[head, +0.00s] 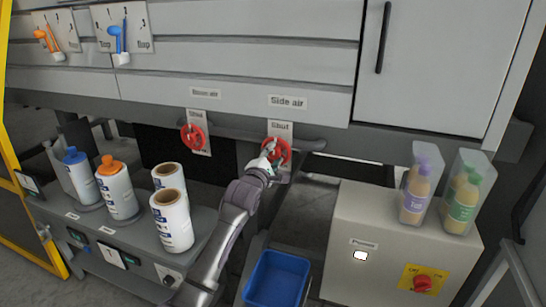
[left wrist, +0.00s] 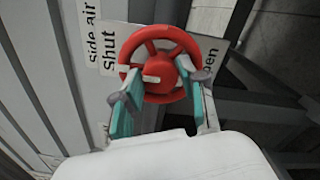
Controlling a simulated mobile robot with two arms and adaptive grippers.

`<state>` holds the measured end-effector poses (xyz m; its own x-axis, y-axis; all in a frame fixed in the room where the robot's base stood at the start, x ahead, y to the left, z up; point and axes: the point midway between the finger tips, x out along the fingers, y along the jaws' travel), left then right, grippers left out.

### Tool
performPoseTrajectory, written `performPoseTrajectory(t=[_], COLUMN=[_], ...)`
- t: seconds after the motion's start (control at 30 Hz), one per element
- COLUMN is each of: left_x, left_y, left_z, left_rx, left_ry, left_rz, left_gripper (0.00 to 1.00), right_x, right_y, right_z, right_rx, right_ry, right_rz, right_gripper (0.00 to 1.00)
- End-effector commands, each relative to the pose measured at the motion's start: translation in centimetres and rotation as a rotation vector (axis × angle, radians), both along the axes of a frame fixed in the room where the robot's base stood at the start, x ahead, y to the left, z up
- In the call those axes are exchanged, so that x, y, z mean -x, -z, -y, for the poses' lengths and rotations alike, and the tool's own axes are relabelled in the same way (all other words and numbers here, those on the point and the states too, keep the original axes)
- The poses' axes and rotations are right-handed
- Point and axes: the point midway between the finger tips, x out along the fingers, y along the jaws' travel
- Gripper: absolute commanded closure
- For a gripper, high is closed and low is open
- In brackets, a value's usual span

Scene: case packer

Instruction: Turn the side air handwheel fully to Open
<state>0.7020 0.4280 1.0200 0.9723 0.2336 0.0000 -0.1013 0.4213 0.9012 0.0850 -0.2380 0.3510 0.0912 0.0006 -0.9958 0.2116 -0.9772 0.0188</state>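The red side air handwheel (head: 277,150) is on the panel under the "Side air" label (head: 288,101), with a "Shut" plate (head: 280,127) behind it. In the left wrist view the wheel (left wrist: 160,62) faces me, with "Shut" on its left and a partly hidden "Open" on its right. A white mark (left wrist: 152,79) near the hub points left, toward the "Shut" side. My left gripper (head: 270,160) is at the wheel. In the wrist view its teal-padded fingers (left wrist: 164,92) are spread apart in front of the wheel's near part; contact is unclear. My right gripper is not in view.
A second red handwheel (head: 193,137) is left of this one. A grey rail (head: 312,145) runs beside the wheels. A blue bin (head: 277,279) is below. Bottles and rolls stand on the left bench (head: 130,240).

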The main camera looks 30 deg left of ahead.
Motion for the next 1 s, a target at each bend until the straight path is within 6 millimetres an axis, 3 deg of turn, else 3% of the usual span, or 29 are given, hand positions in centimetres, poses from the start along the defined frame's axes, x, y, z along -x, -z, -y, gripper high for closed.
performPoseTrajectory(t=[0.03, 0.2, 0.57, 1.0], left_x=[0.0, 0.0, 0.0, 0.0], left_y=[0.0, 0.0, 0.0, -0.1], left_z=[0.0, 0.0, 0.0, 0.1], left_rx=[0.000, 0.000, -0.063, -0.407], left_ry=[0.000, 0.000, 0.000, 0.000], left_rz=[0.000, -0.001, -0.017, -0.101], left_gripper=[0.71, 0.96, 0.96, 0.96], right_x=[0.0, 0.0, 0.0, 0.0], right_y=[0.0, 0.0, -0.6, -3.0], right_z=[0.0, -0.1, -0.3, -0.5], right_rx=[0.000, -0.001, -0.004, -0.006], right_ry=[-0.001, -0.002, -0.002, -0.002], right_rz=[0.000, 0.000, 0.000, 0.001], right_gripper=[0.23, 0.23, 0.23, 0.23])
